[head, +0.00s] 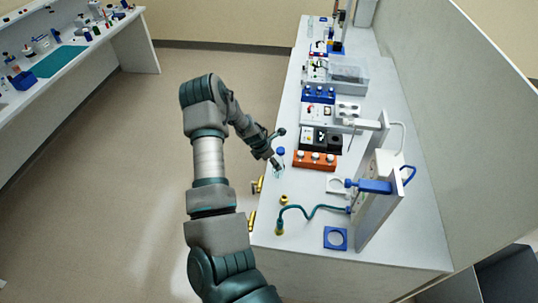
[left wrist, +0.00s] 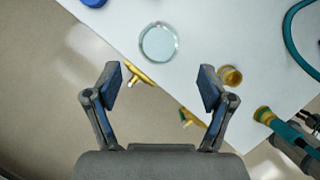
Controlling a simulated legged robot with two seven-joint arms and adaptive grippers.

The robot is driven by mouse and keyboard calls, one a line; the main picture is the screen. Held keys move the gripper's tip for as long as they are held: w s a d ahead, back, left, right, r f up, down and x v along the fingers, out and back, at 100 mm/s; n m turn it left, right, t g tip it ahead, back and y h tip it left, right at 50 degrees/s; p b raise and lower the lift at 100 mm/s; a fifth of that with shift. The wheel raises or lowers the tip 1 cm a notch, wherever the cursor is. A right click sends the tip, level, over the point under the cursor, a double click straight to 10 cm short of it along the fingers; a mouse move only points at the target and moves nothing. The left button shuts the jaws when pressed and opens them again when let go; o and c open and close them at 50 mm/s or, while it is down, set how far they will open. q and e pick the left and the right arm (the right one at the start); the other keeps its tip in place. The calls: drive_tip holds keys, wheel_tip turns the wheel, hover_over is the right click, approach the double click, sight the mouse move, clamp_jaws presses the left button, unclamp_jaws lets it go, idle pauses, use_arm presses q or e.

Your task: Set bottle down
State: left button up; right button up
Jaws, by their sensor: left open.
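A clear round glass thing (head: 279,168) stands on the bench top close to its left edge. In the left wrist view it shows as a pale ring (left wrist: 158,42) just beyond the fingertips; I cannot tell if it is the bottle. A blue cap-like thing (head: 281,151) lies or stands just past it, cut off at the top of the left wrist view (left wrist: 95,3). My left gripper (head: 278,149) is over the bench edge. Its jaws (left wrist: 159,75) are spread wide with nothing between them. My right gripper is out of sight.
Brass fittings (head: 251,221) stick out at the bench edge. A brass piece (head: 284,200), a teal hose (head: 305,212) and a blue square plate (head: 335,238) are nearer. An orange rack (head: 315,160) stands right of the gripper. An upright panel (head: 378,208) bounds the right.

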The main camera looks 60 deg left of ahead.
use_arm(q)
drive_tip(key=v, duration=0.4)
drive_tip(key=shift+f, duration=0.1)
idle(0.5)
